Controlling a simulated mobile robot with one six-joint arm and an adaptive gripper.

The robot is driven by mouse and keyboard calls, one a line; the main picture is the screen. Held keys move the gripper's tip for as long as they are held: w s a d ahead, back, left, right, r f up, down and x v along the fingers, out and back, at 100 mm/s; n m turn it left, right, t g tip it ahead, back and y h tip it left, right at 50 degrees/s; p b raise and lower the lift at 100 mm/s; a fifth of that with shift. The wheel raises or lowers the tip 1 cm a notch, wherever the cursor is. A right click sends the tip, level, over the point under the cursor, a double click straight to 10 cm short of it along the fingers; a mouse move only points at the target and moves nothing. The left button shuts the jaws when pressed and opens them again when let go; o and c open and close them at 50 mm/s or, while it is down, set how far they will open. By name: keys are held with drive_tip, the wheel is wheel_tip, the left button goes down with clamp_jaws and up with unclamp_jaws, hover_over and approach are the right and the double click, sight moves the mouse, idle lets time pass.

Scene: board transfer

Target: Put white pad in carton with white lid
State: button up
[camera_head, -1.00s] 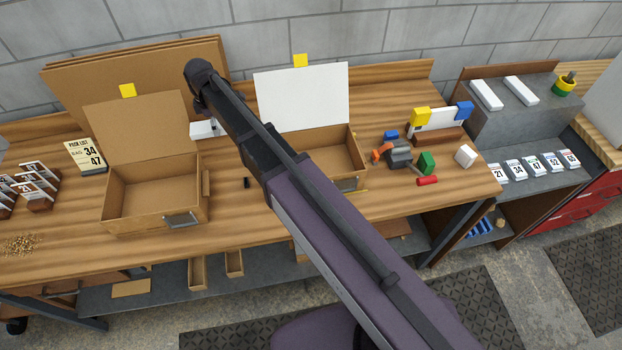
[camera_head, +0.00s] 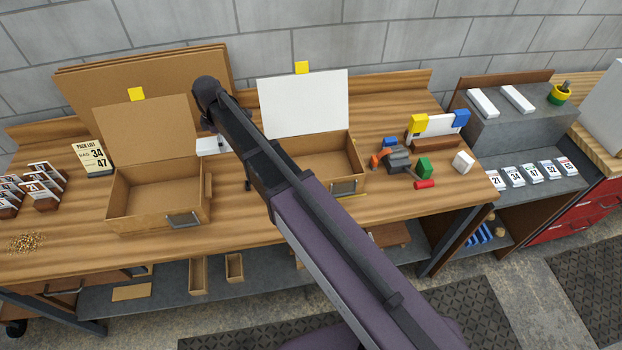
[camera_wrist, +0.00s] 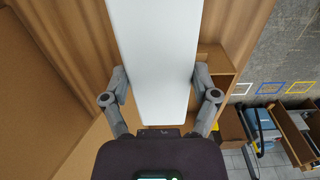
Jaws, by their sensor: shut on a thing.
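My gripper (camera_wrist: 160,95) is shut on a long white pad (camera_wrist: 157,50), which lies between its two fingers in the wrist view. In the head view my arm hides the gripper, and only a piece of white that looks like this pad (camera_head: 211,146) shows left of the arm, between the two cartons. The carton with the white lid (camera_head: 335,155) stands open on the bench right of the arm, its lid (camera_head: 303,104) upright with a yellow tag. The visible part of its inside is empty; my arm hides its left side.
A brown-lidded open carton (camera_head: 158,190) stands to the left. Two white bars (camera_head: 483,103) lie on the grey shelf at far right.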

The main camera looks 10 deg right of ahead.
drive_tip(key=shift+s+a+f, duration=0.25)
drive_tip(key=shift+a+f, duration=0.05)
drive_tip(key=shift+f, duration=0.1)
drive_tip(key=s+a+f+n+b, duration=0.2)
drive_tip(key=s+f+b, duration=0.3)
drive_tip(key=s, duration=0.4)
drive_tip(key=shift+s+a, duration=0.15)
drive_tip(key=shift+a, duration=0.05)
